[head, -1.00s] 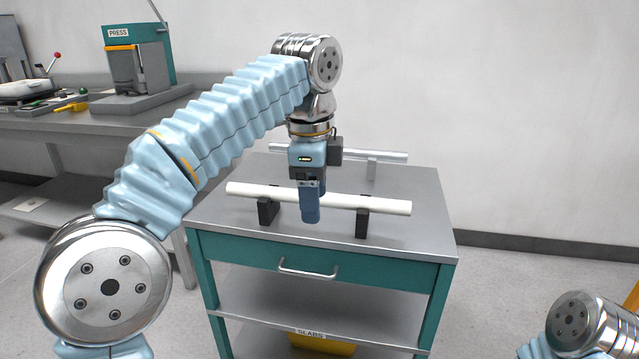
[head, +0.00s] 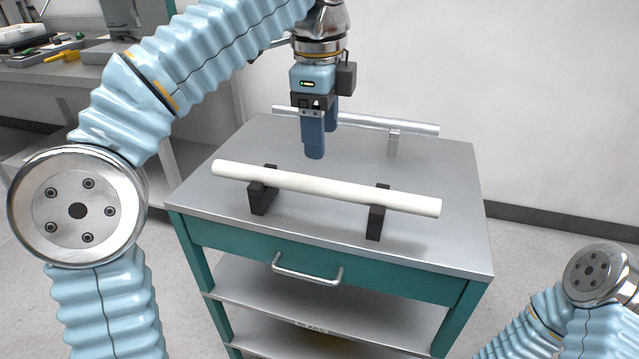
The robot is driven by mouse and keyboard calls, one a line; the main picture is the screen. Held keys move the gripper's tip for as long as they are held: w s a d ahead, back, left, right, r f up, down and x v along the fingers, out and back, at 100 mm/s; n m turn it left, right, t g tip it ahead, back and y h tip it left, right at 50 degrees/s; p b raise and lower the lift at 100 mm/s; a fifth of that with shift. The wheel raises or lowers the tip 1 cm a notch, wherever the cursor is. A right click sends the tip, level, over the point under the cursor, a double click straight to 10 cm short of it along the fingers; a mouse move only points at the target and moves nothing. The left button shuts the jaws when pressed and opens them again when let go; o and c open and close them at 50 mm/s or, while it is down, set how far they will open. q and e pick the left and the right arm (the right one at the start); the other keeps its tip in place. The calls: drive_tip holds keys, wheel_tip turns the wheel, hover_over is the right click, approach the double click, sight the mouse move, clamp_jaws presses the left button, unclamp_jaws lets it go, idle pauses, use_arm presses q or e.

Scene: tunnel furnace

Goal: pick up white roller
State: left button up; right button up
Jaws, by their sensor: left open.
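The white roller (head: 325,187) lies across two black supports, the left one (head: 262,197) and the right one (head: 376,220), on the grey top of a teal cart (head: 455,205). My left gripper (head: 322,142) points down, open and empty, above the cart top. In the picture its fingertips sit just above and behind the middle of the roller, apart from it. The whole roller shows. Part of my right arm (head: 595,275) shows at the lower right; its gripper is out of view.
A silver metal bar (head: 375,122) rests on a grey support behind the roller, partly hidden by my left gripper. The cart has a drawer handle (head: 307,270) and shelves below. A workbench (head: 60,85) with tools stands at the left. The cart top's right side is clear.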

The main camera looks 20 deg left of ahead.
use_arm(q)
drive_tip(key=b, duration=0.1)
hover_over(316, 179)
drive_tip(key=d, duration=0.1)
drive_tip(key=f, duration=0.5)
drive_tip(key=shift+s, duration=0.3)
drive_tip(key=shift+w+a+f+b, duration=0.1)
drive_tip(key=shift+a+f+b, duration=0.15)
drive_tip(key=shift+f, duration=0.65)
drive_tip(key=shift+w+a+f+b, duration=0.1)
drive_tip(key=shift+f+b, duration=0.2)
drive_tip(key=shift+f, duration=0.55)
drive_tip(key=shift+w+a+f+b, duration=0.1)
drive_tip(key=shift+a+f+b, duration=0.15)
drive_tip(key=shift+f, duration=0.65)
clamp_jaws()
